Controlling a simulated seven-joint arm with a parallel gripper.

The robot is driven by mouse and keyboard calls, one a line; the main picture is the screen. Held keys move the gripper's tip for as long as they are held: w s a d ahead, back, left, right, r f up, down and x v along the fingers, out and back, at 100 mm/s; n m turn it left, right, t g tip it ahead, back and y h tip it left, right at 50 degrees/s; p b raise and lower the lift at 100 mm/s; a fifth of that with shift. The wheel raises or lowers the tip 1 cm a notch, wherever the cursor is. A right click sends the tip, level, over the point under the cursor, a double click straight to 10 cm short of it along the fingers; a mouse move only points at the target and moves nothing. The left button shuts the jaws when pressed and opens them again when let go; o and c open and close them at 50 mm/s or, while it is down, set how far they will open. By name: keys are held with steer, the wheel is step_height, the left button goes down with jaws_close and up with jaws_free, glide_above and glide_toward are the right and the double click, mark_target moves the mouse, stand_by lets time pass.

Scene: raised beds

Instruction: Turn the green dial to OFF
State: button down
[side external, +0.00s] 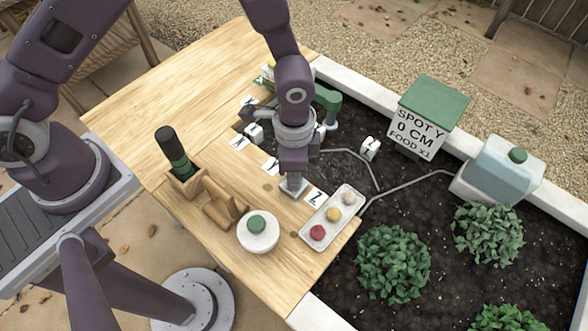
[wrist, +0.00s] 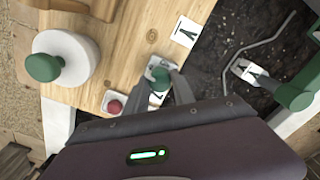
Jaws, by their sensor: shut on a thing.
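A green knob (side external: 257,223) sits on a round white base (side external: 258,240) at the front of the wooden table; I take it for the green dial. In the wrist view the green knob (wrist: 44,67) and its white base (wrist: 78,58) are at the upper left, clear of my fingers. No OFF mark is legible. My gripper (side external: 292,184) points down over the table, behind and to the right of the dial.
A white tray (side external: 309,238) with red, yellow and pale balls is right of the dial. Lettered cards (side external: 314,197) lie nearby. A wooden holder (side external: 184,186) with a dark bottle (side external: 171,149) is left. A white lettered block (side external: 370,148) and signed box (side external: 417,135) stand in the soil bed.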

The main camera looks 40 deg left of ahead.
steer(key=shift+n, duration=0.6)
steer(key=c, duration=1.1)
jaws_free()
steer(key=shift+o, duration=0.2)
step_height(320, 180, up, 7)
steer(key=shift+r, duration=0.1)
